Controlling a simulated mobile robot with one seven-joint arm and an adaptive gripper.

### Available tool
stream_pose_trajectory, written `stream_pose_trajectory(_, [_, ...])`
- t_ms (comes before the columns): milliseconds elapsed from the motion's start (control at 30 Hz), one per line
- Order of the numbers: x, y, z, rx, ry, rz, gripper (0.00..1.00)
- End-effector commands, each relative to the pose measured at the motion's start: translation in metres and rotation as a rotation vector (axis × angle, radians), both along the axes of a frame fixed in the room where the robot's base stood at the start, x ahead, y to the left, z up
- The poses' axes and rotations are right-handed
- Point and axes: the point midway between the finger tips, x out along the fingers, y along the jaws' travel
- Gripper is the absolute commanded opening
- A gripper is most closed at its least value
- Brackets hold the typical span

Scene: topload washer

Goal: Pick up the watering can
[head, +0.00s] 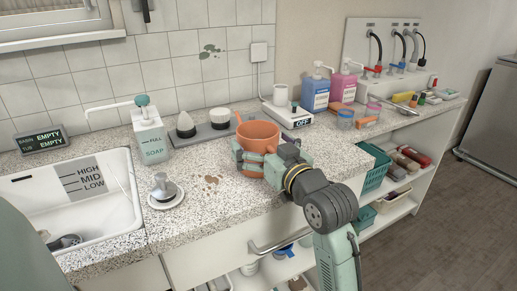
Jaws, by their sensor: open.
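The orange can (258,134), which looks like the watering can, stands upright on the speckled counter. A thin orange part sticks up at its left rim. My gripper (252,160) is open around its lower body, with one green finger at its left side and the other at its front right. I cannot tell whether the fingers touch it. My gripper hides part of the can's lower front and right side.
A small white scale (286,112) stands behind the can, with blue (315,92) and pink (343,83) bottles farther right. The counter front is mostly clear.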

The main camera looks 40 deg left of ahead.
Motion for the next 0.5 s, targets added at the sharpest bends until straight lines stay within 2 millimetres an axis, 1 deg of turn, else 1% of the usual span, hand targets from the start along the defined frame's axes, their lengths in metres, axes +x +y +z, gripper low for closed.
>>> stream_pose_trajectory(167, [0.0001, 0.0000, -0.0003, 0.000, 0.000, 0.000, 1.00])
stream_pose_trajectory(500, [0.0000, -0.0003, -0.0002, 0.000, 0.000, 0.000, 0.77])
